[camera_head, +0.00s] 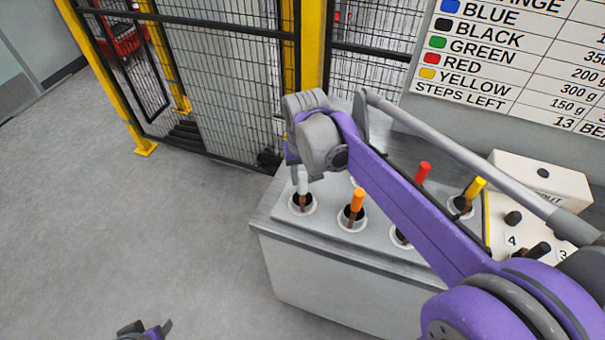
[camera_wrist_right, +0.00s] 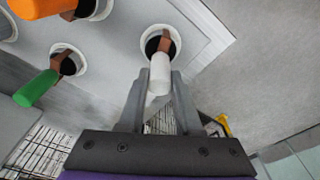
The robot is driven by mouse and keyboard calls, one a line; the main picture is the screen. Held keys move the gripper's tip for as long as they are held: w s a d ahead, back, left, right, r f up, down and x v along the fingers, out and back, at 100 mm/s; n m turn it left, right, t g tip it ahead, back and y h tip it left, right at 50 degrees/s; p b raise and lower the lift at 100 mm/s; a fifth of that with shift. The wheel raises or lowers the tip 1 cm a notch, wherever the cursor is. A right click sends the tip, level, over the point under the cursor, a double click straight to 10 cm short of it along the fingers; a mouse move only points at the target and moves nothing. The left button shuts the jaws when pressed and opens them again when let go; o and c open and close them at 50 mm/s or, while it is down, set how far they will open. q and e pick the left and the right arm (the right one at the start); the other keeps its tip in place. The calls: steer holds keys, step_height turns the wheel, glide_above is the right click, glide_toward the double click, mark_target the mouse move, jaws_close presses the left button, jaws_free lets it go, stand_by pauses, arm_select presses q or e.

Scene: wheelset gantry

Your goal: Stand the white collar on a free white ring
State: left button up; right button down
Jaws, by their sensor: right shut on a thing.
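The white collar (camera_head: 303,182) is a small white cylinder with a brown stem below it. It is over the front-left white ring (camera_head: 293,209) of the grey cabinet, and the stem reaches into the ring's dark hole. My right gripper is shut on the white collar (camera_wrist_right: 159,78), whose end shows between the fingers (camera_wrist_right: 157,110) in the right wrist view. In the head view my own wrist hides those fingers. My left gripper (camera_head: 147,332) shows only in part at the bottom edge; its fingers are unclear.
An orange-topped piece (camera_head: 357,200), a red one (camera_head: 423,171) and a yellow one (camera_head: 476,186) stand on the cabinet (camera_head: 330,275). A green one (camera_wrist_right: 37,89) shows in the wrist view. My right arm hides part of the top. A numbered box (camera_head: 540,180) stands right; mesh fencing (camera_head: 225,80) is behind.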

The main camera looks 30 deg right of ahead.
steer(key=shift+f, duration=0.1)
steer(key=c, duration=0.5)
jaws_free()
steer(key=r, duration=0.3)
steer(key=s+r, duration=0.1)
steer(key=r, duration=0.6)
steer(key=shift+s+a+r+p, duration=0.15)
steer(key=shift+a+r+p, duration=0.05)
steer(key=shift+r+p, duration=0.15)
